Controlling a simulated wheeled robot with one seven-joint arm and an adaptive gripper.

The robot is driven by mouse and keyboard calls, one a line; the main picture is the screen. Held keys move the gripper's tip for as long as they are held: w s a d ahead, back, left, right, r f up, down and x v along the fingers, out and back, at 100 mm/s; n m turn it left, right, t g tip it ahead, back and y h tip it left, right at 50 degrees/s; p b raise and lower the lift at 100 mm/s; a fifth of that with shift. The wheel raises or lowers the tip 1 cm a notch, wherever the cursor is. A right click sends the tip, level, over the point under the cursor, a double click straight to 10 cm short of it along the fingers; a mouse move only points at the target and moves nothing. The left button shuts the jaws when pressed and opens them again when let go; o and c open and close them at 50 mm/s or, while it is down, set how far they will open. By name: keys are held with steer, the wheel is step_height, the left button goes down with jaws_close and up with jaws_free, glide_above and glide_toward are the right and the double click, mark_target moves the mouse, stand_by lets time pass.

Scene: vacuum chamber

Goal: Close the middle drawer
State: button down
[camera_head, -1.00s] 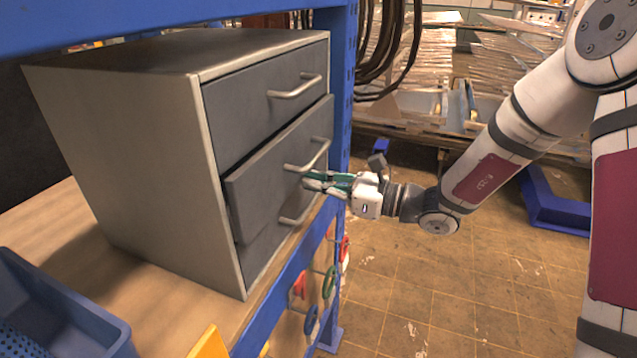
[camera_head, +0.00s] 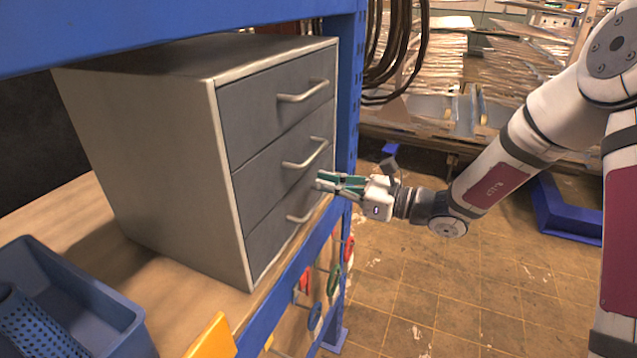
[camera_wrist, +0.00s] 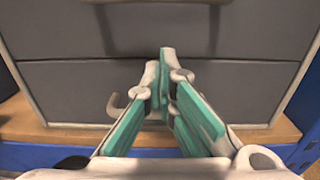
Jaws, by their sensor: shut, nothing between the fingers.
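The grey cabinet (camera_head: 160,170) stands on a wooden shelf and has three drawers with bar handles. The middle drawer (camera_head: 265,172) looks flush with the top drawer (camera_head: 248,118) and the bottom drawer (camera_head: 262,240). In the wrist view, the middle drawer (camera_wrist: 60,35) is above a dark seam and the bottom drawer (camera_wrist: 60,90) is below it. My gripper (camera_head: 318,180) is shut and empty, close in front of the cabinet, just right of the middle drawer's handle (camera_head: 306,156). Its fingertips (camera_wrist: 166,60) overlap the seam; I cannot tell whether they touch.
A blue rack post (camera_head: 347,90) rises right of the cabinet, and a blue shelf edge (camera_head: 285,282) runs below it. A blue bin (camera_head: 110,305) is at the lower left. Tools with coloured handles (camera_head: 333,280) hang below the shelf.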

steer(key=b+v, duration=0.2)
steer(key=v, duration=0.8)
steer(key=s+a+r+n+g+h, duration=0.1)
steer(key=s+r+n+g+h, duration=0.2)
steer(key=s+n+g+h, duration=0.85)
steer(key=s+d+r+n+t+h, duration=0.2)
steer(key=s+d+r+n+t, duration=0.1)
steer(key=s+d+n+t, duration=0.2)
steer(key=s+d+r+n+t+h, duration=0.3)
steer(key=s+d+n+t, duration=0.2)
steer(key=s+d+t, duration=0.1)
steer(key=shift+s+d, duration=0.8)
steer(key=shift+d, duration=0.25)
steer(key=shift+n+h, duration=0.25)
